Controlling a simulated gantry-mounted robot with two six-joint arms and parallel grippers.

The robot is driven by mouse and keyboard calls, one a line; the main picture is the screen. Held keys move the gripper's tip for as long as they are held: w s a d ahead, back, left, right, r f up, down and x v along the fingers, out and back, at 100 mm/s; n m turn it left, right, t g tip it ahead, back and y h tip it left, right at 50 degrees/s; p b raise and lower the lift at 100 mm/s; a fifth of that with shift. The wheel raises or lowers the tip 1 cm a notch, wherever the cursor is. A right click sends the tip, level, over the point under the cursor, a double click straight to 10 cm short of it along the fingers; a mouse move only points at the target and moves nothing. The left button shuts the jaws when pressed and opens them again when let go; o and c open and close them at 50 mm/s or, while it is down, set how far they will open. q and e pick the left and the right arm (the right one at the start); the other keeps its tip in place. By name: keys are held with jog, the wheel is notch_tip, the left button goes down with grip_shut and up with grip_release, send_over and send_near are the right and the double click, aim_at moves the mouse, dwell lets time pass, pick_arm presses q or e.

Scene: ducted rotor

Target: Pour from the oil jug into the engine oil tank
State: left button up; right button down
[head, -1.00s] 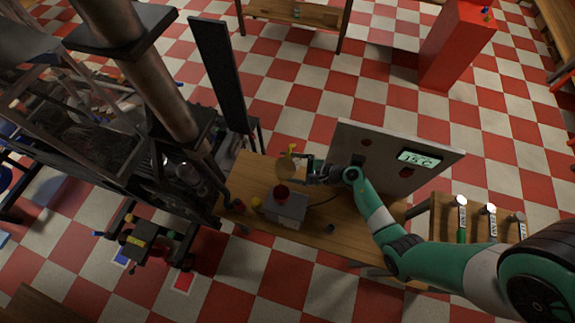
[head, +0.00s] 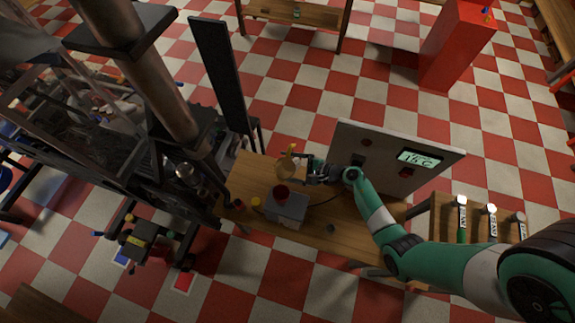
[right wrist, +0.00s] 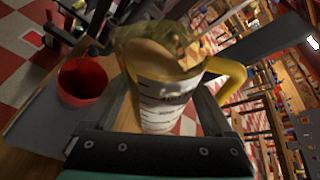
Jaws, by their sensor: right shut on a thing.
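The oil jug (head: 286,170) is a clear, graduated measuring jug with a yellow handle and amber oil inside. It also fills the middle of the right wrist view (right wrist: 160,98), its mouth towards the top. My right gripper (head: 303,166) is shut on the jug and holds it above the bench. A grey box, seemingly the engine oil tank (head: 290,209), stands on the bench with a red open-topped funnel or cup (head: 282,192) on it. The red opening (right wrist: 82,82) lies left of the jug in the right wrist view. I see no clear oil stream. My left gripper is out of view.
The wooden bench (head: 345,232) carries an upright panel (head: 377,155) with a temperature display. Small yellow (head: 256,203) and red (head: 238,205) items stand left of the box. A dark metal rig (head: 180,150) rises close at left. Bottles (head: 461,215) stand at right.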

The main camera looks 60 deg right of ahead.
jog(key=shift+f+n+h+b, duration=0.2)
jog(key=shift+n+h+b, duration=0.1)
jog(key=shift+b, duration=0.2)
dwell(2.2)
jog(key=shift+f+b, duration=0.25)
jog(key=shift+b, duration=0.15)
jog(key=shift+n, duration=0.3)
jog(key=shift+r, duration=0.1)
jog(key=shift+d, duration=0.1)
dwell(2.7)
jog(key=shift+n+t+h+b, duration=0.3)
jog(key=shift+b, duration=0.35)
